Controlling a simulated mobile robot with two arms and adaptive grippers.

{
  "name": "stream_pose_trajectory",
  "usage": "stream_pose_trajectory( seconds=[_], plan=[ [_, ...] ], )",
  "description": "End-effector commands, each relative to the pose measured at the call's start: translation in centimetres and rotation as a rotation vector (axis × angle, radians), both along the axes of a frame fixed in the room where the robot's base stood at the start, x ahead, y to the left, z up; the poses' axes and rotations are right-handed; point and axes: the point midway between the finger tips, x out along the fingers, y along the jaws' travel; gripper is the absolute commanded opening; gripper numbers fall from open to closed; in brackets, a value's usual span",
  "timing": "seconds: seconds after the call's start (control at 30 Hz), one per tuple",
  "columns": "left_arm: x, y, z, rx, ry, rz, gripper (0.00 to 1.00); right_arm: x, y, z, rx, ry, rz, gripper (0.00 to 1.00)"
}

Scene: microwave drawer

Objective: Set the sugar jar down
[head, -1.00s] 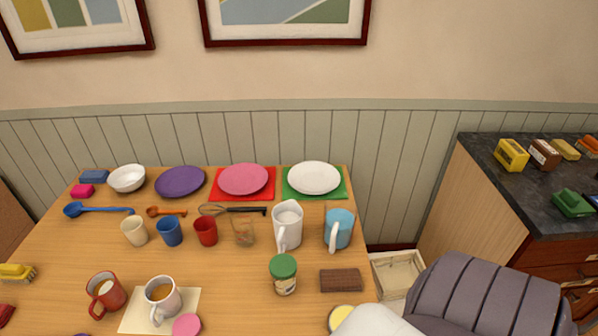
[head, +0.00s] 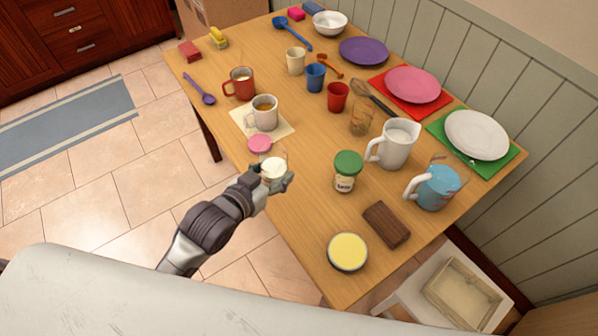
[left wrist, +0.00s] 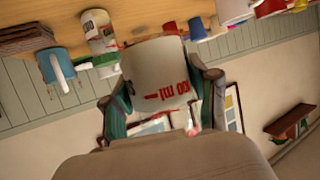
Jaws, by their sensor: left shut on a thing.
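The sugar jar (head: 273,168) is a clear container with white contents and no lid on top. My left gripper (head: 274,182) is shut around it at the table's near edge, beside the pink round lid (head: 260,144). The jar looks upright in the head view. I cannot tell if its base touches the table. In the left wrist view the jar (left wrist: 155,75), with red markings, sits between the two fingers of my left gripper (left wrist: 158,100). The wooden table (head: 300,215) has bare room right of the jar. My right gripper is not in view.
A green-lidded jar (head: 347,171) stands right of the held jar. A mug (head: 262,112) on a cream napkin (head: 284,129) is behind it. A brown block (head: 386,225) and a yellow-topped round container (head: 347,252) lie toward the right. A white pitcher (head: 394,143) stands farther back.

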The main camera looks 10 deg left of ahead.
Motion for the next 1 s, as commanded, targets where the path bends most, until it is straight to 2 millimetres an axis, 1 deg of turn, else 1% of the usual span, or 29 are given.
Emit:
stream_pose_trajectory(
  seconds=[0.03, 0.07, 0.17, 0.27, 0.5, 0.63, 0.7, 0.8, 0.87, 1.0],
  plan=[
    [1.0, 0.2, -0.8, -0.001, -0.005, -0.016, 0.16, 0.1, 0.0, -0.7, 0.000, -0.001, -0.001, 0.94],
    [1.4, 0.3, -1.0, -0.007, -0.005, -0.022, 0.16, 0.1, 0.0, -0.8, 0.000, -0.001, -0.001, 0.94],
    [2.6, 0.3, -1.6, -0.021, -0.002, -0.034, 0.16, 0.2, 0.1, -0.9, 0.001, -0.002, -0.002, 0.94],
    [4.2, 0.1, -2.3, -0.024, -0.002, -0.034, 0.16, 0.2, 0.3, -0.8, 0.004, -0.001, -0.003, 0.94],
    [9.6, -0.8, -5.5, -0.023, -0.003, -0.034, 0.16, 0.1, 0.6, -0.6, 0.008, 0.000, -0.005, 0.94],
    [12.0, -1.2, -7.1, -0.026, -0.003, -0.034, 0.16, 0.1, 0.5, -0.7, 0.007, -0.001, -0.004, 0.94],
    [12.9, -1.3, -7.7, -0.025, -0.002, -0.034, 0.16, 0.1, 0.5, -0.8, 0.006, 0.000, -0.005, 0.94],
    [13.6, -1.5, -8.2, -0.025, -0.002, -0.035, 0.16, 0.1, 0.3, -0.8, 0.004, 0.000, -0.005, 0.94],
    [13.7, -1.5, -8.5, -0.024, 0.000, -0.035, 0.16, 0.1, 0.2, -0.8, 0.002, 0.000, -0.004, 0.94],
    [13.7, -1.4, -10.5, -0.023, 0.002, -0.034, 0.16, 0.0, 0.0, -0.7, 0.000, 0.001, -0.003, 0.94]
  ],
)
